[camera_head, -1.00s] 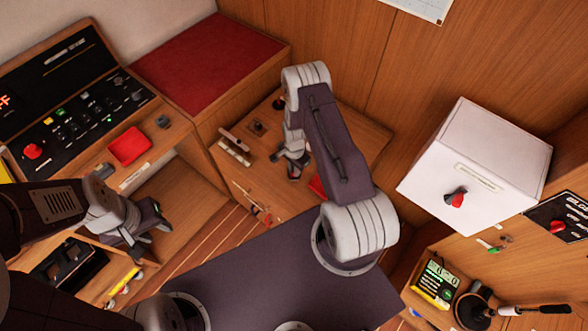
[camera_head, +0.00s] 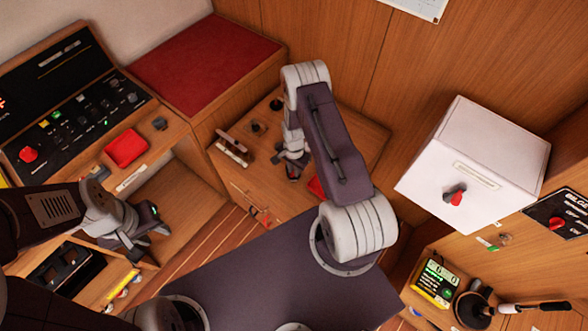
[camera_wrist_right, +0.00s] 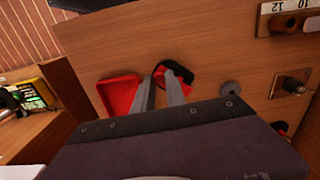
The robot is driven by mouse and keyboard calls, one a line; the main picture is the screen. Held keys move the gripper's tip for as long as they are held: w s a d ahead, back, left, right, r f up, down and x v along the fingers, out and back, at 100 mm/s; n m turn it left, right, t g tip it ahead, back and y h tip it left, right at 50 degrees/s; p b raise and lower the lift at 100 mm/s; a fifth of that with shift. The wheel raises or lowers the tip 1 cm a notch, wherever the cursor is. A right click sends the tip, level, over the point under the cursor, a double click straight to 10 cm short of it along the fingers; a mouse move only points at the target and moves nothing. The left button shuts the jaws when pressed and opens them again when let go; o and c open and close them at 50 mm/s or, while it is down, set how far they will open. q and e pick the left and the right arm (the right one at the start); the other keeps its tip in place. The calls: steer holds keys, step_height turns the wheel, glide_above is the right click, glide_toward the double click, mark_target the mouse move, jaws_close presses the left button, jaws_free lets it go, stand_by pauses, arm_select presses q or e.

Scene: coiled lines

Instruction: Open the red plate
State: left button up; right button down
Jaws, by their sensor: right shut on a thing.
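Whether this piece is joined to the plate is unclear. My left gripper (camera_head: 148,232) hangs in front of the left console; its finger opening is unclear.
A red-topped bench (camera_head: 205,62) stands at the back left. White-labelled fittings (camera_head: 232,148) and dark knobs sit on the counter near my right gripper. A large white box (camera_head: 475,165) and a green-lit meter (camera_head: 436,280) are on the right.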

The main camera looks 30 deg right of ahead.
stand_by(0.8)
steer(key=c, duration=1.3)
jaws_free()
steer(key=shift+c, duration=0.2)
step_height(320, 180, up, 9)
steer(key=b, duration=0.1)
